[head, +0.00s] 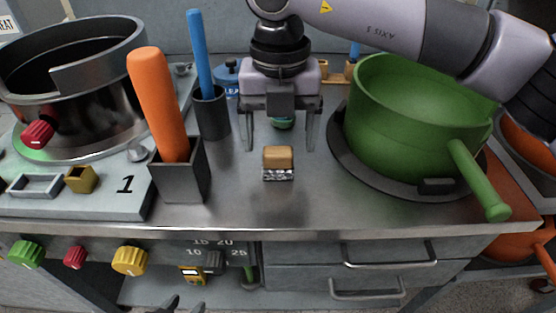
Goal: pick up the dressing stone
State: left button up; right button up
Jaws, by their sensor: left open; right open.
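The dressing stone (278,172), a small block with a tan top and a speckled grey lower part, sits on the metal worktop near the middle. My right gripper (279,147) is open and empty, pointing down just behind the stone in the picture. Its fingers are spread wider than the stone, one to each side, and do not touch it. The gap in height between fingertips and worktop is hard to judge.
A square dark holder (181,180) with an orange-handled tool and a round cup (211,115) with a blue rod stand left of the stone. A green pot (405,120) with a handle stands right. A small teal object (283,124) shows behind the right gripper. Worktop in front is clear.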

aim_at(278, 150)
jog(key=f, duration=0.4)
jog(key=shift+s+a+f, duration=0.1)
jog(key=shift+s, duration=0.1)
jog(key=c, duration=1.2)
notch_tip(278, 150, up, 20)
jog(key=p, duration=0.1)
jog(key=o, duration=0.6)
jog(key=c, duration=0.4)
